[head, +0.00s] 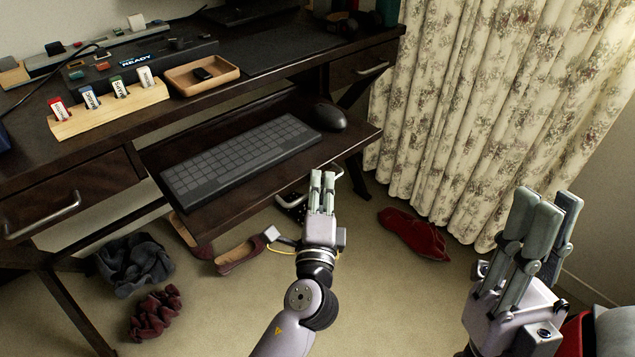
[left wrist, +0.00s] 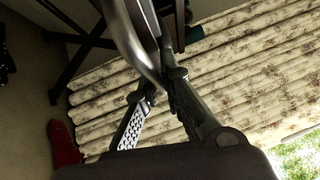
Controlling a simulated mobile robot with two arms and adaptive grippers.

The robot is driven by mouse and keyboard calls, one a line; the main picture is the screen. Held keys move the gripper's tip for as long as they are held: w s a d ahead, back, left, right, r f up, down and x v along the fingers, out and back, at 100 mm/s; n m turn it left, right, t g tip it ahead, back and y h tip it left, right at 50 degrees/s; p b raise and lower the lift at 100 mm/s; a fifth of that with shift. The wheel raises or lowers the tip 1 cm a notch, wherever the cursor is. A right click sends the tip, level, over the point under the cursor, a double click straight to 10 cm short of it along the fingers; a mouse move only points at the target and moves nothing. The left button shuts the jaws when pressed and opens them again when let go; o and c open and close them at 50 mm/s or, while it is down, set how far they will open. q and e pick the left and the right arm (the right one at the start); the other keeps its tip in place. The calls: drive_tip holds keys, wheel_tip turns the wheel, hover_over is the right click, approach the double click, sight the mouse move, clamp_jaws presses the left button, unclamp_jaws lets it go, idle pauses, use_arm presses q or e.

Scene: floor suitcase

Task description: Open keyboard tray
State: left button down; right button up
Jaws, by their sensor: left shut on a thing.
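The dark wood keyboard tray (head: 232,207) is pulled out from under the desk and carries a grey keyboard (head: 240,158) and a dark mouse (head: 329,116). A metal handle (head: 338,172) shows at its front edge and appears as a curved bar in the left wrist view (left wrist: 141,50). My left gripper (head: 322,180) is at this edge, shut on the handle, with its fingers around the bar; they partly hide it. My right gripper (head: 546,203) is open and empty, apart from the desk, at the lower right.
The desk (head: 110,180) has drawers with metal handles on both sides. On the floor lie a red cloth item (head: 413,235), shoes (head: 241,255), grey cloth (head: 135,264) and a maroon scrunchie (head: 155,314). A floral curtain (head: 480,110) hangs at right. Carpet in the middle is clear.

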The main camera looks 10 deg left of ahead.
use_arm(q)
drive_tip(key=shift+f, duration=0.1)
drive_tip(key=c, duration=1.7)
unclamp_jaws()
drive_tip(key=shift+s, duration=0.1)
drive_tip(key=s, duration=0.4)
drive_tip(key=s+d+f, duration=0.1)
drive_tip(key=s, duration=0.6)
drive_tip(key=shift+s+d+f, duration=0.15)
drive_tip(key=shift+s+f, duration=0.1)
drive_tip(key=shift+s, duration=0.1)
